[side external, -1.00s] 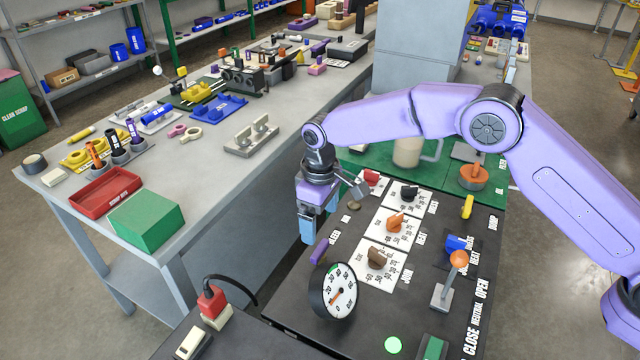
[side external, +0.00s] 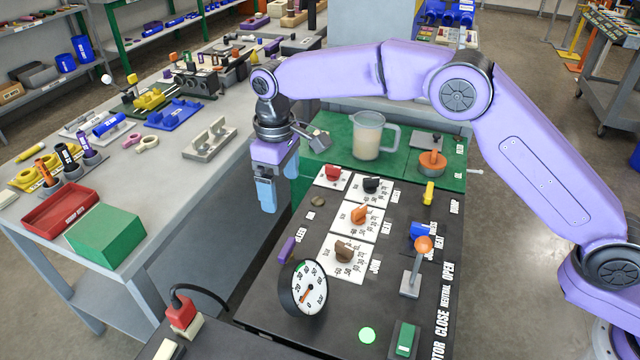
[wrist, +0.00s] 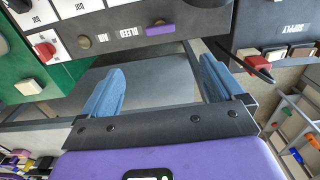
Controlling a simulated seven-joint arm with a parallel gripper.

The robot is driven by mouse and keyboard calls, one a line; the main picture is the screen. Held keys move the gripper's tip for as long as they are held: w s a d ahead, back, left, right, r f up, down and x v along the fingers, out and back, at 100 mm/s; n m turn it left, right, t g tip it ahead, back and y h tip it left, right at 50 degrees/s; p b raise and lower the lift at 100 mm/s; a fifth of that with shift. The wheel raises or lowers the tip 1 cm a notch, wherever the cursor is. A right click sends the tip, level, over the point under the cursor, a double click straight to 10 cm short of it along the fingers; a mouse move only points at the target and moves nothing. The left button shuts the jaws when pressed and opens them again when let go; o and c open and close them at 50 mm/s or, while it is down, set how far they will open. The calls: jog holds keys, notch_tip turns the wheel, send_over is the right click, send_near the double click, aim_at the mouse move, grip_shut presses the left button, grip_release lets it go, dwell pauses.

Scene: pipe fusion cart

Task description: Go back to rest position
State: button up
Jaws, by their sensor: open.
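My gripper (side external: 267,188) hangs pointing down over the gap between the dark control panel (side external: 232,300) and the grey workbench (side external: 195,215). In the wrist view my gripper (wrist: 160,92) has its two blue fingers wide apart with nothing between them. It touches nothing that I can see. The purple bleed knob (side external: 287,249) is below and to the right of the fingers in the side view. It also shows just beyond the fingers in the wrist view (wrist: 160,29).
The panel carries a gauge (side external: 302,288), an orange-topped lever (side external: 415,265) and several knobs. A clear pitcher (side external: 367,135) stands on the green surface behind. A red tray (side external: 60,208) and a green box (side external: 106,238) sit on the workbench. The air around my gripper is clear.

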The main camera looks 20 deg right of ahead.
jog(key=s+d+r+n, duration=0.1)
jog(key=s+d+r, duration=0.2)
jog(key=s+d, duration=0.45)
jog(key=s+d+r+n, duration=0.1)
jog(key=s+d+r, duration=0.35)
jog(key=s, duration=0.55)
jog(key=s+d+f, duration=0.2)
jog(key=s+d, duration=0.7)
jog(key=s+d+f+n, duration=0.1)
jog(key=s+d+f, duration=0.1)
jog(key=s+d, duration=0.7)
jog(key=shift+s+d, duration=0.35)
jog(key=shift+d, duration=0.45)
